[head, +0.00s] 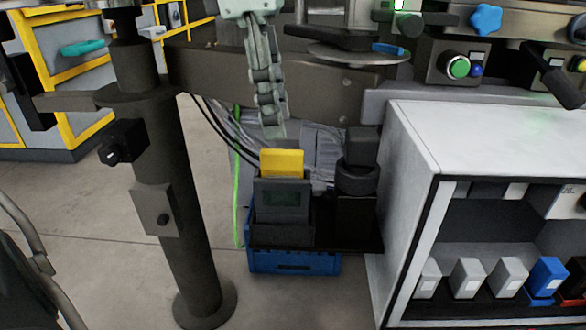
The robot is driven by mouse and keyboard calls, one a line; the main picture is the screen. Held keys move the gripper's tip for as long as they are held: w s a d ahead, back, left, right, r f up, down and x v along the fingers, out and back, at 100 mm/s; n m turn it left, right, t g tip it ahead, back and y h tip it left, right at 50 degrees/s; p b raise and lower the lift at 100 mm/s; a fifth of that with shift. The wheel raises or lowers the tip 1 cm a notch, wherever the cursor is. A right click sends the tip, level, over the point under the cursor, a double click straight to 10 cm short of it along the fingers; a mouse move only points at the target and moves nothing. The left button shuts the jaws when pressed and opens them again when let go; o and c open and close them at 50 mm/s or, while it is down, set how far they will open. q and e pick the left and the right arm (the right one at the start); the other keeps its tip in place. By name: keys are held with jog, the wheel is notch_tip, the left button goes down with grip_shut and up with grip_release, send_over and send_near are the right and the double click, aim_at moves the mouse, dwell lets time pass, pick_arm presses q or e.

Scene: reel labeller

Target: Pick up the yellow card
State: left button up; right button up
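The yellow card (281,162) stands upright in a dark holder (283,198), with only its upper part showing above the holder. Its lower part is hidden inside. My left gripper (272,130) hangs down from the top of the head view, with its fingertips just above and slightly left of the card, looking apart from it. The gripper is seen nearly edge-on, so its finger gap does not show. No card is seen in it. My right gripper is not in view.
The holder stands above a blue crate (294,263), beside a dark round-topped object (357,178). A thick grey post (180,220) stands left. A white cabinet (480,135) with several small boxes is right. A machine beam (320,85) runs behind the gripper. Cables hang behind the holder.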

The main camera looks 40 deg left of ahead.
aim_at(281, 151)
pick_arm(q)
jog(key=f, duration=0.4)
jog(key=d+f, duration=0.1)
jog(key=f, duration=0.1)
grip_shut()
